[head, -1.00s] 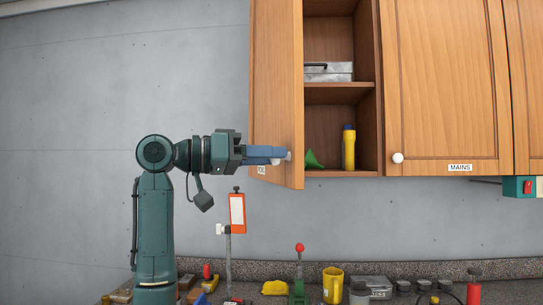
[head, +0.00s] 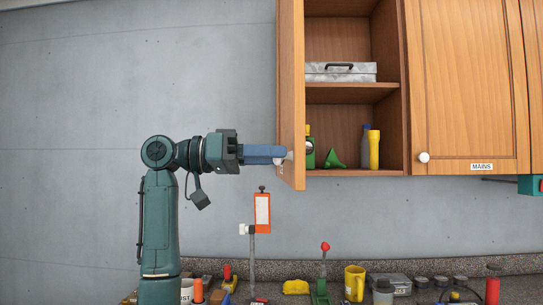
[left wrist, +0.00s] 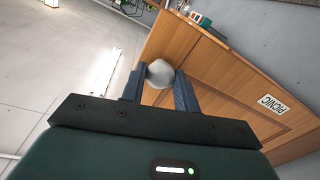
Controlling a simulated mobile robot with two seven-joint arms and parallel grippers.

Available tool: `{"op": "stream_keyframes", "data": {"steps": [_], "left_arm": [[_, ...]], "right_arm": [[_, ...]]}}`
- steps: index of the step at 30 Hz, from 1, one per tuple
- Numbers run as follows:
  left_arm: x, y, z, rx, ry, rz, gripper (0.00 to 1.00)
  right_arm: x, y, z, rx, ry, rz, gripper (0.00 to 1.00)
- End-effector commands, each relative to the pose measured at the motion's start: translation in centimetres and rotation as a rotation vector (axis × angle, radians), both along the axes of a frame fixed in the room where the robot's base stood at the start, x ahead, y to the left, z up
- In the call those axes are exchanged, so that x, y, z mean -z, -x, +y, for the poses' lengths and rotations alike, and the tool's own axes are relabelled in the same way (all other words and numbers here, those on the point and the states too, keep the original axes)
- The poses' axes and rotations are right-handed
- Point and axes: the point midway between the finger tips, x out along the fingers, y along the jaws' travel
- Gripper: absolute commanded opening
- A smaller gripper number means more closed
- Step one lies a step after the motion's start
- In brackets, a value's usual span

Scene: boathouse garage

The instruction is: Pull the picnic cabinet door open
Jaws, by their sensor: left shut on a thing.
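The picnic cabinet door (head: 291,80) is swung well open and shows nearly edge-on in the head view. In the left wrist view the wooden door (left wrist: 225,85) fills the right side, with its PICNIC label (left wrist: 272,104). My left gripper (head: 284,154) comes in from the left at the door's lower part. In the left wrist view its blue fingers (left wrist: 160,90) are shut on the round white knob (left wrist: 160,73). The open cabinet (head: 345,93) shows its shelves to the right of the door. My right gripper is out of view.
Inside the cabinet are a metal box (head: 341,72), a green funnel (head: 335,158), a yellow flashlight (head: 374,149) and bottles. The MAINS cabinet door (head: 470,85) is closed. Below, the counter (head: 420,266) holds a yellow mug (head: 354,283), tools and jars. The wall left of the door is clear.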

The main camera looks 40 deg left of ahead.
Motion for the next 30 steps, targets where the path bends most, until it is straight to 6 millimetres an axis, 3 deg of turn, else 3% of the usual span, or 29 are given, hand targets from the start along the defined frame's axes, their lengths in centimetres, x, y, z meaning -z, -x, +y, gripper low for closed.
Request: {"op": "stream_keyframes", "data": {"steps": [18,19,27,30], "left_arm": [[-0.13,0.14,0.19,0.007,0.002,-0.004,0.0],[-0.13,0.14,0.19,0.007,0.002,-0.004,0.31],[-0.07,0.13,0.15,0.008,0.001,-0.002,0.53],[-0.05,0.12,0.14,0.008,0.0,-0.001,0.53]], "right_arm": [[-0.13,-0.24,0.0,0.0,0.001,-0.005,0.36],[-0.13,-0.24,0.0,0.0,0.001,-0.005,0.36],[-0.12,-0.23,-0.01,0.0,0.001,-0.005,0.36],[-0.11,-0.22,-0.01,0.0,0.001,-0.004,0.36]]}}
